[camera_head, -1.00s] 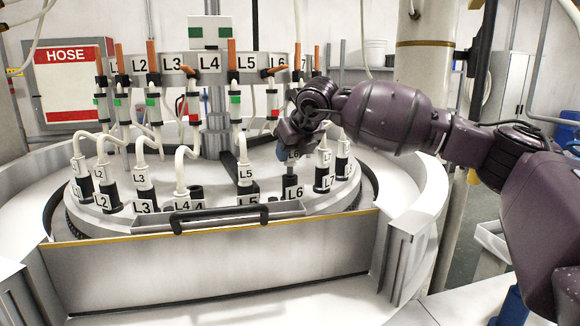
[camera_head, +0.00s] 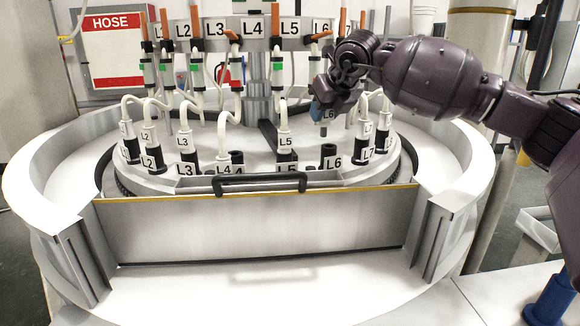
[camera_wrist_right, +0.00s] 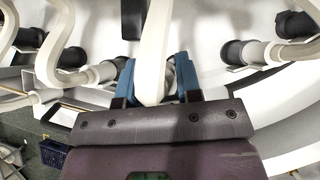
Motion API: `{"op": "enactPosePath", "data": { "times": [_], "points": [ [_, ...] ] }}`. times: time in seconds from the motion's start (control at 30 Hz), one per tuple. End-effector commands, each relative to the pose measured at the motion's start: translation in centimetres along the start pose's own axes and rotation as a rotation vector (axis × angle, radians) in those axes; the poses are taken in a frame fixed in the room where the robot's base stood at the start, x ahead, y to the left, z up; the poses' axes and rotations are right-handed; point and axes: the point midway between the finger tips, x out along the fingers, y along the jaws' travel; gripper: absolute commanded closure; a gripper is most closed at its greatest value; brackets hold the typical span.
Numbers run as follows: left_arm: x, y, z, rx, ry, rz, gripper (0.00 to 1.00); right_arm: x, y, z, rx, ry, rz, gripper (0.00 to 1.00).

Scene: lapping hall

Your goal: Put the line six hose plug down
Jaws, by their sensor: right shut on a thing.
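My right gripper (camera_head: 322,112) has blue fingers shut on the white line six hose plug (camera_head: 327,115), which bears an L6 label. The plug hangs above the black L6 socket (camera_head: 330,158), apart from it, with a clear gap. The socket stands open and empty on the round plate, with an L6 label on its front. In the right wrist view the white plug and hose (camera_wrist_right: 155,50) show between the blue fingers (camera_wrist_right: 157,80); the plug's lower end is hard to make out. My left gripper is not in view.
Other white hose plugs, such as the L5 plug (camera_head: 285,138) and L3 plug (camera_head: 185,142), stand in black sockets around the plate. A black handle (camera_head: 260,182) is at the front. A white ledge (camera_head: 270,285) in front is bare.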

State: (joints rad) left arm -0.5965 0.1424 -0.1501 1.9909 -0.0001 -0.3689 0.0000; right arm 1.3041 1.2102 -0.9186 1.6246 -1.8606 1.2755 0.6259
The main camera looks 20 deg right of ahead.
Motion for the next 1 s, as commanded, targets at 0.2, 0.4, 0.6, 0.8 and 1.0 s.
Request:
{"op": "enactPosePath", "data": {
  "times": [0.2, 0.4, 0.6, 0.8, 1.0],
  "points": [
    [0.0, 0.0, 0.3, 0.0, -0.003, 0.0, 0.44, -3.0, 4.8, 2.7, -0.065, -0.005, 0.055, 0.85],
    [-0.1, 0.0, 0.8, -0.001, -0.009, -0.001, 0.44, -7.2, 8.9, 4.2, -0.146, -0.005, 0.121, 0.85],
    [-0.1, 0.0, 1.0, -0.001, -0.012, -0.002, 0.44, -11.6, 11.2, 4.5, -0.238, -0.003, 0.193, 0.85],
    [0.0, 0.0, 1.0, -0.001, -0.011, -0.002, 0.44, -13.7, 11.1, 3.6, -0.296, 0.001, 0.238, 0.85],
    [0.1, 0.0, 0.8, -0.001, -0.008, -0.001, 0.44, -13.6, 10.6, 2.6, -0.32, 0.0, 0.256, 0.85]
  ]
}}
